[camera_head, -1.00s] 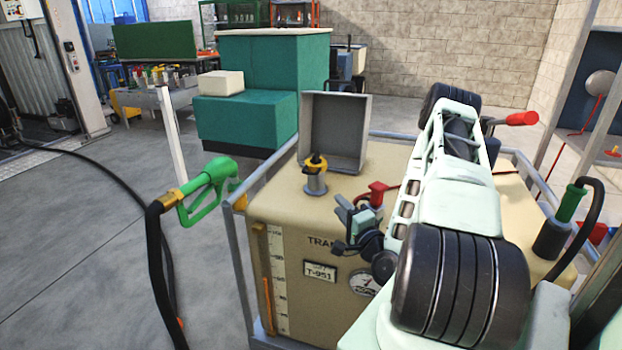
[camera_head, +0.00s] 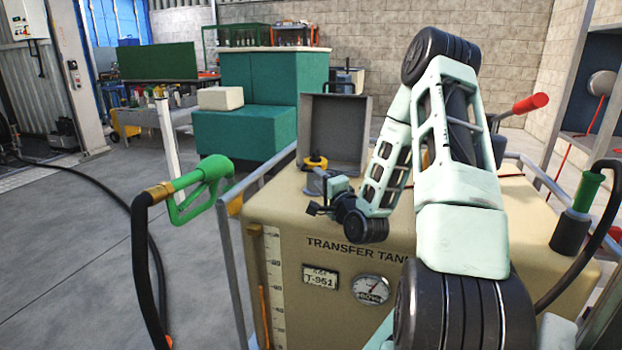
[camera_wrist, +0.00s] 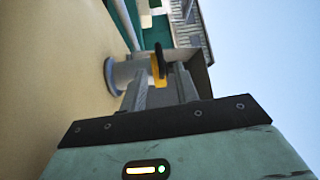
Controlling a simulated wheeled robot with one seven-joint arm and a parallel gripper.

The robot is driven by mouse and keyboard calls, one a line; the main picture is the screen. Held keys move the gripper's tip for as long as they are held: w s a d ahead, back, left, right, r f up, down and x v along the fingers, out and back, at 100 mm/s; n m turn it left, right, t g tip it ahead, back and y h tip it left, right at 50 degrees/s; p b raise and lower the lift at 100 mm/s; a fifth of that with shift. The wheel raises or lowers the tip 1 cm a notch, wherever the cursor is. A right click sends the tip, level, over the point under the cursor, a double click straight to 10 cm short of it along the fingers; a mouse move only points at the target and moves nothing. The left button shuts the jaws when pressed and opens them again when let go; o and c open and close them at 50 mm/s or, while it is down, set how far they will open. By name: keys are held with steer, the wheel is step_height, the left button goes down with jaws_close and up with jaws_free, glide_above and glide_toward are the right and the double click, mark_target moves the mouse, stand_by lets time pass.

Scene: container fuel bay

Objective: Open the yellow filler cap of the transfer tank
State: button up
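The transfer tank (camera_head: 290,222) is a tan box with a label, a plate and a gauge on its front. The yellow filler cap (camera_head: 315,162) sits on a short grey neck near the tank's back left, in front of an open grey box. In the wrist view the cap (camera_wrist: 157,70) shows yellow with a dark bar, just beyond the fingertips. My gripper (camera_head: 314,193) is close in front of the neck, partly covering it. In the wrist view my gripper's (camera_wrist: 160,78) two fingers are apart, with the cap seen between and past them. I cannot tell whether they touch it.
The open grey box (camera_head: 335,130) stands right behind the cap. A green fuel nozzle (camera_head: 203,185) on a black hose hangs left of the tank. Grey rails (camera_head: 228,270) frame the tank. A green-handled nozzle (camera_head: 583,192) stands at right.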

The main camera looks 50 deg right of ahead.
mark_target(314, 165)
steer(key=x, duration=0.5)
steer(key=shift+w+d+r, duration=0.1)
steer(key=shift+w+d, duration=0.05)
steer(key=shift+w, duration=0.2)
jaws_close()
